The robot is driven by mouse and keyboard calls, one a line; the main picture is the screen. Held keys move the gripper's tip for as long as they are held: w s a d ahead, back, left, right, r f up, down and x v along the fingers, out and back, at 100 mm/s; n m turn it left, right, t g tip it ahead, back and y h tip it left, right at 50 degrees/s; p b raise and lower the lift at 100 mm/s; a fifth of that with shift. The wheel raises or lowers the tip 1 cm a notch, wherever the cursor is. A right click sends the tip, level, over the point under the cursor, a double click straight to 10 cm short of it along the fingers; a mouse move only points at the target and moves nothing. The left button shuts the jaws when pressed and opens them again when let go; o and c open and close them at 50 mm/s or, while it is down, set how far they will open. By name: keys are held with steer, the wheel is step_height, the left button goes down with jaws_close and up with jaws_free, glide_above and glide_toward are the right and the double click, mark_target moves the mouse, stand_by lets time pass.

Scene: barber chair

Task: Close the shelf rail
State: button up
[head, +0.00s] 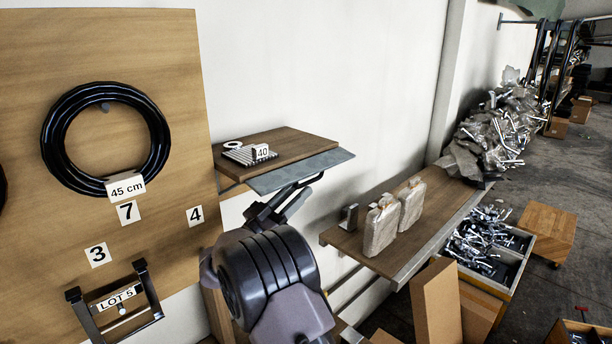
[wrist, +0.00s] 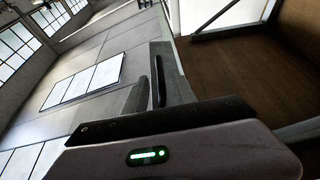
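A wooden shelf (head: 275,146) is fixed to the wall beside the wooden panel.
A white ring and a striped item with a "40" tag (head: 261,151) lie on the shelf. A lower shelf (head: 350,238) holds two wrapped packages (head: 395,218). A cardboard box (head: 436,305) and metal-filled trays stand below right. A black hose coil (head: 55,135) hangs left.

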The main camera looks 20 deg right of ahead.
mark_target(306, 183)
steer(key=shift+p+x, duration=0.4)
steer(key=shift+x, duration=1.55)
jaws_close()
